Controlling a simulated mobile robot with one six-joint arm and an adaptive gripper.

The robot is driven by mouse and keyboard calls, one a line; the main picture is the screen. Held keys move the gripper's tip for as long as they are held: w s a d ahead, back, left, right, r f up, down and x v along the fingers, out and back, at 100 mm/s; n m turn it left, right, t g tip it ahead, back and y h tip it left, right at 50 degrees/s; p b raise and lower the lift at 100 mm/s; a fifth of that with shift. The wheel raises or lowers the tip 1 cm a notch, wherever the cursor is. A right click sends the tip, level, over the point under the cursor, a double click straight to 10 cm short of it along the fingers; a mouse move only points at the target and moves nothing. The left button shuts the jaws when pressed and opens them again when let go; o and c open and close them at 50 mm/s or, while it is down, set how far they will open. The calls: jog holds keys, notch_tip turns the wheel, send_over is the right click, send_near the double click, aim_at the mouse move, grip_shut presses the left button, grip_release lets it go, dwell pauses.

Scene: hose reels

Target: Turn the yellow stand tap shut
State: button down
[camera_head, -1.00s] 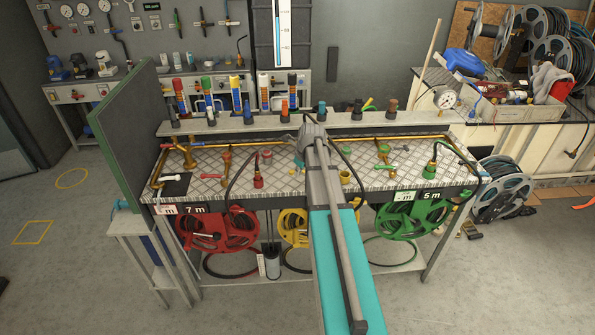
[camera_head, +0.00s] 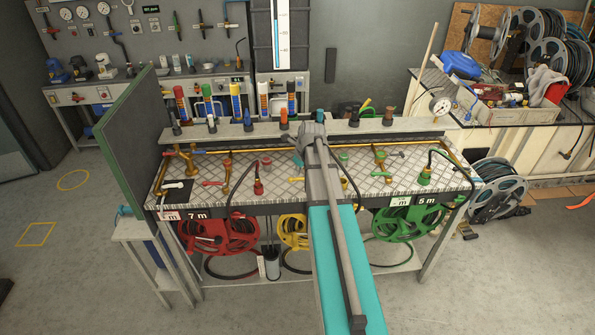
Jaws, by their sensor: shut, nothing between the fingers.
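The yellow hose reel (camera_head: 293,231) hangs under the middle of the bench, partly behind my arm. The yellow stand's tap lies above it on the bench top (camera_head: 275,190), largely covered by my arm, so its handle position cannot be read. My arm (camera_head: 324,175) reaches from the bottom of the picture over the middle of the bench. My gripper's fingers cannot be made out; they are hidden by the arm, and I cannot tell their distance from the tap.
A red reel (camera_head: 222,233) hangs left and a green reel (camera_head: 405,220) right. Several pipes, hoses and taps crowd the bench top. A green-edged panel (camera_head: 130,140) stands at its left end.

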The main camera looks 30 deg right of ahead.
dwell(0.3)
jog(key=s+a+f+n+g+b, duration=0.1)
jog(key=s+a+n, duration=0.3)
jog(key=a+n, duration=0.5)
jog(key=s+a+f+n+g+b, duration=0.1)
jog(key=s+a+n, duration=0.4)
jog(key=a+n, duration=0.5)
jog(key=s+a+f+n+g+h+b, duration=0.1)
jog(key=s+a+n, duration=0.4)
jog(key=a+n, duration=0.5)
jog(key=f+n, duration=0.1)
jog(key=n, duration=0.2)
jog(key=shift+s+f+n, duration=0.15)
jog(key=shift+s+n, duration=0.1)
jog(key=shift+n, duration=0.05)
jog(key=shift+a, duration=0.25)
